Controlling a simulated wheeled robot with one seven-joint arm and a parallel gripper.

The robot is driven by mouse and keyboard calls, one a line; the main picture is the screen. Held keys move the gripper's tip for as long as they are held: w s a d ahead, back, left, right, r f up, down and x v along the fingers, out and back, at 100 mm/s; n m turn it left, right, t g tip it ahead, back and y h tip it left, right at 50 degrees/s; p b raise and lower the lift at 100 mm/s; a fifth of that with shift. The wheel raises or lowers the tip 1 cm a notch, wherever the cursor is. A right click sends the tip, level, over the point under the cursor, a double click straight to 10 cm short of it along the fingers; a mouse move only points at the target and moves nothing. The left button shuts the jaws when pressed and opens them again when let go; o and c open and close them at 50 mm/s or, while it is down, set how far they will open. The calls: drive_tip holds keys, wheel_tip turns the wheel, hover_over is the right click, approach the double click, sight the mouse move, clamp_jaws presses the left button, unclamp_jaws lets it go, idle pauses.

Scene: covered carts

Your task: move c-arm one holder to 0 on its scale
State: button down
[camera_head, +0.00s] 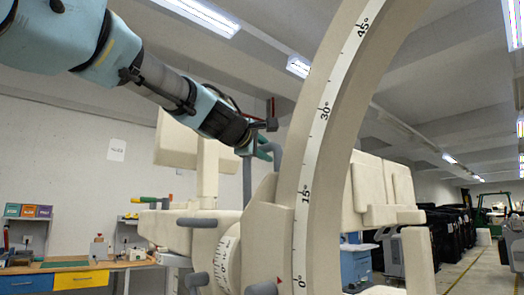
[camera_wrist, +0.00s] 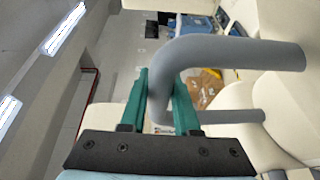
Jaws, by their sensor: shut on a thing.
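The cream C-arm arc (camera_head: 345,120) rises through the head view, with a white scale (camera_head: 312,150) marked 0°, 15°, 30° and 45° upward. The cream holder (camera_head: 262,220) sits beside the arc's lower part. A small reddish mark (camera_head: 279,280) shows on it, about level with the 0° label; exact alignment is too small to tell. A grey bent handle (camera_head: 247,182) stands up from the holder. My gripper (camera_head: 266,150) is shut on this handle. In the wrist view, its green fingers (camera_wrist: 160,105) lie on either side of the grey handle bar (camera_wrist: 235,53).
A second round scale (camera_head: 228,262) and more grey handles (camera_head: 197,222) are left of the holder. A workbench (camera_head: 85,268) stands at the far left. Dark covered carts (camera_head: 450,235) and a blue cabinet (camera_head: 357,265) are behind on the right. The aisle (camera_head: 478,270) is clear.

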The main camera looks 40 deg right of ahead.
drive_tip(key=c, duration=1.1)
unclamp_jaws()
drive_tip(key=shift+s+a+r, duration=0.15)
drive_tip(key=shift+a+r, duration=0.05)
drive_tip(key=shift+o, duration=1)
drive_tip(key=shift+a, duration=0.2)
drive_tip(key=shift+o, duration=1.2)
drive_tip(key=shift+f, duration=0.1)
drive_tip(key=b+v, duration=0.2)
drive_tip(key=v, duration=0.8)
drive_tip(key=shift+a, duration=0.35)
drive_tip(key=shift+s, duration=0.1)
